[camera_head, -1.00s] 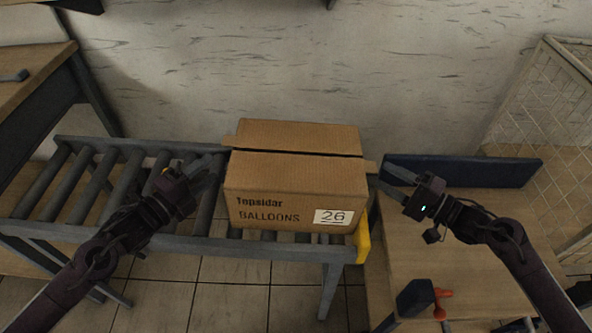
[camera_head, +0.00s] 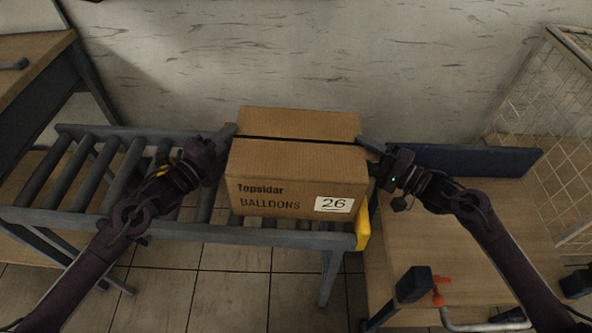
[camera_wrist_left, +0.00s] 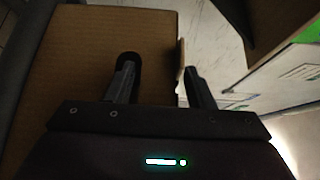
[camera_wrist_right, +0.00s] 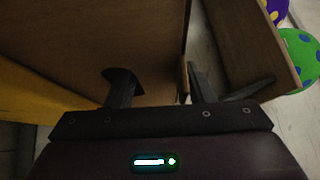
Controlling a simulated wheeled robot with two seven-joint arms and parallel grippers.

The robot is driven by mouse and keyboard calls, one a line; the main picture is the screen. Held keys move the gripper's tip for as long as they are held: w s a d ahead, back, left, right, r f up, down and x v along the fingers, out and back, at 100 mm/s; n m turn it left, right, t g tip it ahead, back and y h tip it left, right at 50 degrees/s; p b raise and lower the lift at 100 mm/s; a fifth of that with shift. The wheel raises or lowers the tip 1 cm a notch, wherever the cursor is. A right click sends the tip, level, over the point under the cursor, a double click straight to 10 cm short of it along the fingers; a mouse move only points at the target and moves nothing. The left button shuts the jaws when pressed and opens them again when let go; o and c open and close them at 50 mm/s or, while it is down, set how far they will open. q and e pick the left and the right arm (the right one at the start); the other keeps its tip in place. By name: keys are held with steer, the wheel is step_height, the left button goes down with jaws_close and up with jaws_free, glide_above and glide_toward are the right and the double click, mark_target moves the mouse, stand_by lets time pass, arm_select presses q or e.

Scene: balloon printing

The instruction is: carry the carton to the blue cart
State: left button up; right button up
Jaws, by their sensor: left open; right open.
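The brown carton (camera_head: 292,170), printed Topsidar BALLOONS 26, sits upright on the roller conveyor (camera_head: 75,180). My left gripper (camera_head: 228,135) is at its left side and my right gripper (camera_head: 370,146) at its right side. Both are open. In the left wrist view, the carton's side (camera_wrist_left: 95,50) fills the left half, with a thin cardboard edge between the fingers. The right wrist view shows the carton (camera_wrist_right: 90,40) and a similar edge between the fingers. Contact cannot be told. The cart with a blue panel (camera_head: 465,160) and wooden deck (camera_head: 450,235) stands to the right.
A yellow end piece (camera_head: 362,228) caps the conveyor by the cart. An orange-red part (camera_head: 440,290) sits at the cart's front. A wire-mesh cage (camera_head: 560,110) stands at right, a wooden table (camera_head: 35,65) at left. The cart deck is largely clear.

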steer(key=shift+w+a, duration=0.1)
steer(key=shift+a, duration=0.1)
arm_select(q)
steer(key=shift+w+d, duration=0.15)
steer(key=shift+d, duration=0.05)
steer(key=c, duration=0.9)
arm_select(e)
steer(key=c, duration=0.9)
arm_select(q)
steer(key=shift+o, duration=0.2)
arm_select(e)
steer(key=shift+o, duration=0.2)
arm_select(q)
steer(key=shift+r, duration=0.1)
arm_select(e)
steer(key=shift+r, duration=0.1)
